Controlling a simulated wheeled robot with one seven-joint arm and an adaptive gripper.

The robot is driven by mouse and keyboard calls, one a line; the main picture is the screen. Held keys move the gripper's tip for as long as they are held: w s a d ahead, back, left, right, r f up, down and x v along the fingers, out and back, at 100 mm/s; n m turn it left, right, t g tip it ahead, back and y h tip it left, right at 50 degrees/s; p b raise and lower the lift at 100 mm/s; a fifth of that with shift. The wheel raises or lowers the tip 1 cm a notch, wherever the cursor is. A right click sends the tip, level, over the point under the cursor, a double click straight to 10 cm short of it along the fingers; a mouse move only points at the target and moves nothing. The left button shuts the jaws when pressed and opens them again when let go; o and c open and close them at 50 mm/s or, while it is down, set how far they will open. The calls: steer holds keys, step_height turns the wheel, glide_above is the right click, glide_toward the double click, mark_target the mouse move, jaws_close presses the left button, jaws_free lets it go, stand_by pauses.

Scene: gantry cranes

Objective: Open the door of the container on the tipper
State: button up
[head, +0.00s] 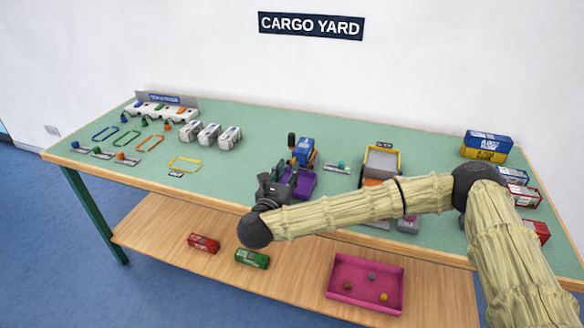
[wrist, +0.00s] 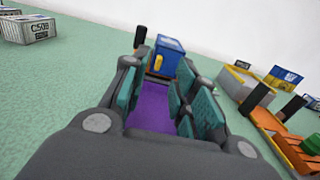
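A small blue container (head: 306,149) stands at the middle of the table, with an orange part beside it. In the wrist view the blue container (wrist: 171,48) shows an end face with a yellow upright piece (wrist: 158,62), seemingly its door handle. The face looks shut. A purple tray-like part (head: 303,185) lies in front of the container; it also shows between my fingers (wrist: 152,113). My gripper (head: 284,180) is open and empty, over or beside the purple part, short of the container. In the wrist view the fingers (wrist: 160,88) frame the container. The tipper's lower parts are hidden.
A black post (head: 291,140) stands left of the container. White containers (head: 208,133) are further left, a yellow-edged grey bin (head: 381,162) to the right. Stacked blue and yellow containers (head: 486,146) stand at the far right. Green table between is mostly clear.

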mark_target(299, 161)
steer(key=shift+x, duration=2.3)
steer(key=shift+c, duration=0.4)
jaws_close()
